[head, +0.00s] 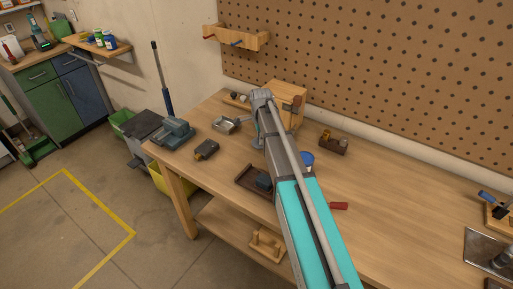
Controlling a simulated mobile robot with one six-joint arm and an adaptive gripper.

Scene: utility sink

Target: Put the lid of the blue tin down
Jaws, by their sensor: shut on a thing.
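The blue tin (307,157) stands on the wooden workbench, just right of my arm, which hides part of it. My arm reaches from the lower right across the bench toward the wooden block at the back. Only a small grey part of my gripper (258,140) shows, beside the left edge of the arm and low over the bench. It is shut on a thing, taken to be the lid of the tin. The fingertips and the lid are hidden behind the arm.
On the workbench (400,218) are a dark tray (246,177) with a blue-grey block, a dark yellow-marked item (206,149), a grey vise (174,133), a wooden holder (333,144) and a red-handled item (338,206). The bench right of the tin is mostly clear.

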